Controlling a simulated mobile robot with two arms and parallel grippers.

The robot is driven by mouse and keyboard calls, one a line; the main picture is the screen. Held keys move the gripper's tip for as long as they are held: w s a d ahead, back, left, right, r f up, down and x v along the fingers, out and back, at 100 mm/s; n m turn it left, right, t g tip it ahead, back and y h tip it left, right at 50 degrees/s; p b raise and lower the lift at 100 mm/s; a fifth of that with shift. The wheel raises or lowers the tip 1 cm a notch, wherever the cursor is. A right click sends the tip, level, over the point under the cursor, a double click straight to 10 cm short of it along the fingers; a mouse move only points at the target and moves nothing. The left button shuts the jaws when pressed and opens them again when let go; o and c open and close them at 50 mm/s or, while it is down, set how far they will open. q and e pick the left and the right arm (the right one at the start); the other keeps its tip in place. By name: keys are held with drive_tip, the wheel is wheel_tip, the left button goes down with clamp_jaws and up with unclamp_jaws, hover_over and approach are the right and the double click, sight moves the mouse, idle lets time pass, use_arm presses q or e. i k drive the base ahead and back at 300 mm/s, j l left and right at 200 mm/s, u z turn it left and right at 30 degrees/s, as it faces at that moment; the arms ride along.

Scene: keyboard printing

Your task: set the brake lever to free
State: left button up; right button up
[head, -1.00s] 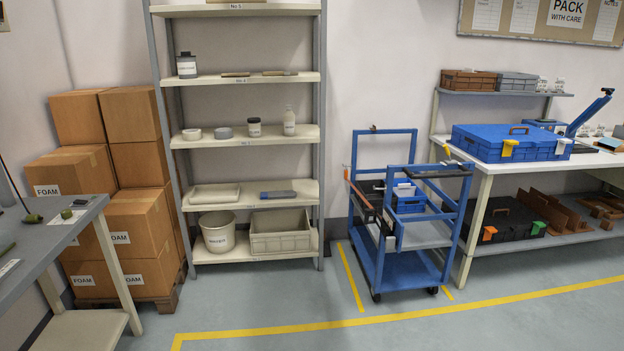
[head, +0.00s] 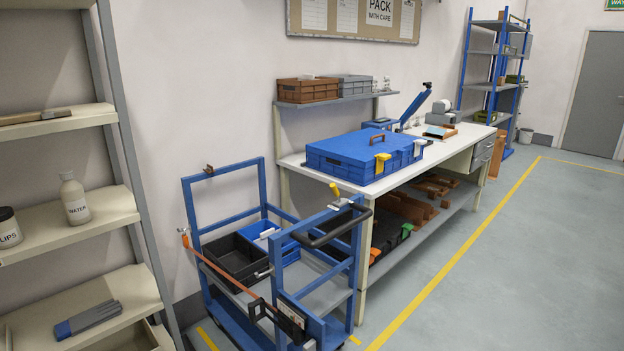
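The blue cart (head: 263,206) stands in front of the bench, nearer and larger than before. A small lever with a yellow grip (head: 335,190) sticks up at its right upright, beside the black push handle (head: 325,230); it looks like the brake lever. Its setting cannot be read from here. A bar with an orange end (head: 215,266) slopes along the cart's near side to a black and silver fitting (head: 291,318). The cart holds a black bin (head: 235,258) and a blue bin (head: 262,230). Neither of my grippers is in view.
A shelf rack (head: 121,130) stands close on the left. The bench (head: 355,197) behind the cart carries a large blue case (head: 350,155). Clear floor with a yellow line (head: 450,258) lies on the right. A blue rack (head: 492,85) and a door (head: 597,95) are far right.

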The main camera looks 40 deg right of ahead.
sight(333, 186)
drive_tip(key=i+z, duration=0.45)
drive_tip(key=i+j+z, duration=0.25)
drive_tip(key=z, duration=0.25)
drive_tip(key=i+j+z, duration=0.7)
drive_tip(key=z, duration=0.25)
drive_tip(key=j, duration=0.1)
